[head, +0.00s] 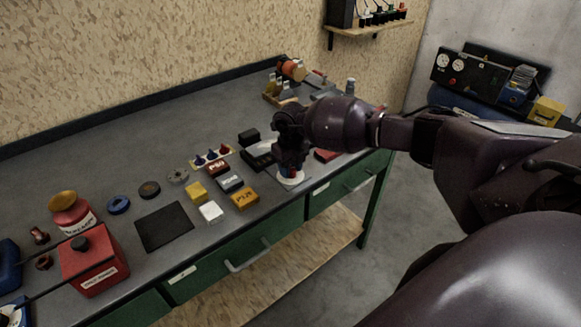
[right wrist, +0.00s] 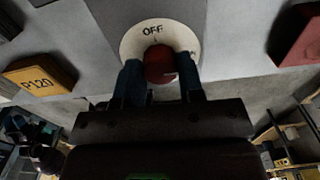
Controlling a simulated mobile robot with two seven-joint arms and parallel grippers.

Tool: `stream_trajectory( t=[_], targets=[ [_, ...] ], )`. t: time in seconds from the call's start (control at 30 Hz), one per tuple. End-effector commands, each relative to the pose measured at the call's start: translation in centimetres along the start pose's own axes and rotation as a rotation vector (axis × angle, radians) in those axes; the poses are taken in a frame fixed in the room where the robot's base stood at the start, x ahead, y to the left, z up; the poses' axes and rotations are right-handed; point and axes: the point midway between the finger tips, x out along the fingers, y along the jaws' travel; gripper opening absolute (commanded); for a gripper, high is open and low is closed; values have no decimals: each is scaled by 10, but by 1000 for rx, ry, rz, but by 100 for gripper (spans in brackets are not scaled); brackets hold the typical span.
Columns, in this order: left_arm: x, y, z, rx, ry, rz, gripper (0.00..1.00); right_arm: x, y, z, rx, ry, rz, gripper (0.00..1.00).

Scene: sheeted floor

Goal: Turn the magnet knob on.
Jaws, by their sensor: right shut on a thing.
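The magnet knob (right wrist: 159,62) is a red round knob on a white dial (right wrist: 133,41) marked OFF in the right wrist view. A further marking at the dial's right edge is mostly hidden by a finger. In the head view the white dial (head: 290,181) lies near the bench's front edge, under my right gripper (head: 291,167). My right gripper points down, with one blue-tipped finger on each side of the knob, and is shut on it. Which way the knob points is hard to tell. My left gripper is not in view.
A yellow P120 block (right wrist: 38,82) and a red block (right wrist: 300,36) stand to either side of the dial. Several small blocks, a black pad (head: 164,227) and a red box (head: 93,262) lie along the bench to the left. The back left of the bench is clear.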

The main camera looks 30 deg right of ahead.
Motion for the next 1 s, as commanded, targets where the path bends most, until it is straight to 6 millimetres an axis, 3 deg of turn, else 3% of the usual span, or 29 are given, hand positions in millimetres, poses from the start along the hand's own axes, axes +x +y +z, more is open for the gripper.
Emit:
stream_trajectory(
  t=[0.13, 0.17, 0.3, 0.67, 1.0],
  targets=[
    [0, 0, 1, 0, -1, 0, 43, -1, 0, 1, 2, -3, 0, 12],
    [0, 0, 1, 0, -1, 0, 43, -2, 0, 1, 2, -3, 0, 40],
    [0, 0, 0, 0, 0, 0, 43, -1, 0, 1, 1, -2, 0, 61],
    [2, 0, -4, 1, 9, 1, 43, -5, 0, 1, 0, -2, 0, 61],
    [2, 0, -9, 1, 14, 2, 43, -60, -1, 1, -1, -4, -1, 61]
  ],
)
